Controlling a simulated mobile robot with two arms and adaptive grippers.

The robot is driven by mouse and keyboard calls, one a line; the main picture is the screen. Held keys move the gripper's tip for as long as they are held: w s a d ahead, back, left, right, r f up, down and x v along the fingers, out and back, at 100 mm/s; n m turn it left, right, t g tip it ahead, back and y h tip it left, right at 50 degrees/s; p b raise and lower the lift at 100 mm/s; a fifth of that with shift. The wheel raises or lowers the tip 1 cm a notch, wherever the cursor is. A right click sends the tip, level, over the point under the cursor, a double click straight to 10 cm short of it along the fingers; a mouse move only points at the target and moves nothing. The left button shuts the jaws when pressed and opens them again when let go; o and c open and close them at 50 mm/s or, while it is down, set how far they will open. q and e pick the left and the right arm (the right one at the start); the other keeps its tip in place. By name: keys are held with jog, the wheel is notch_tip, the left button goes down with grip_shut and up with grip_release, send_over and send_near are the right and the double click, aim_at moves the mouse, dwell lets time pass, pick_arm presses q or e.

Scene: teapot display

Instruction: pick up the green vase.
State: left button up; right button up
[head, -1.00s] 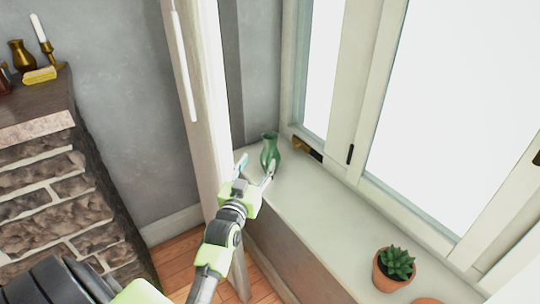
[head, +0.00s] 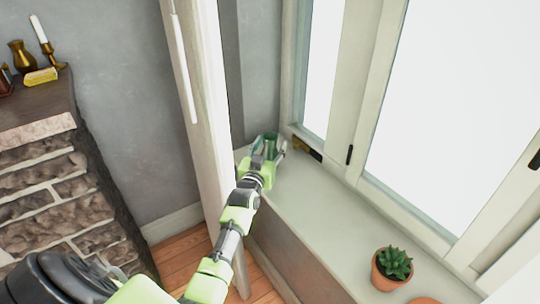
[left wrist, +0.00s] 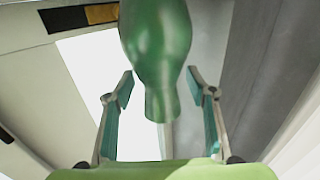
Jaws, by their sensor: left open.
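The green vase (head: 271,143) stands at the far end of the pale window sill (head: 310,205), close to the window corner. My left gripper (head: 270,149) is at the vase, with its open fingers on either side and partly hiding it. In the left wrist view, the glossy green vase (left wrist: 158,45) appears upside down, its narrower neck and mouth pointing down the picture. The left gripper's fingers (left wrist: 160,88) flank the vase there, with visible gaps on both sides. My right gripper is not in view.
A potted succulent (head: 393,267) stands at the near right of the sill. A pale post (head: 205,110) rises left of the sill. The window frame (head: 350,110) borders the right. A stone fireplace (head: 45,190) is at left. The middle of the sill is clear.

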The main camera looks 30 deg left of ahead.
pick_arm(q)
jog(key=c, duration=1.4)
jog(key=shift+r, duration=0.1)
jog(key=shift+c, duration=0.2)
jog(key=shift+r, duration=0.1)
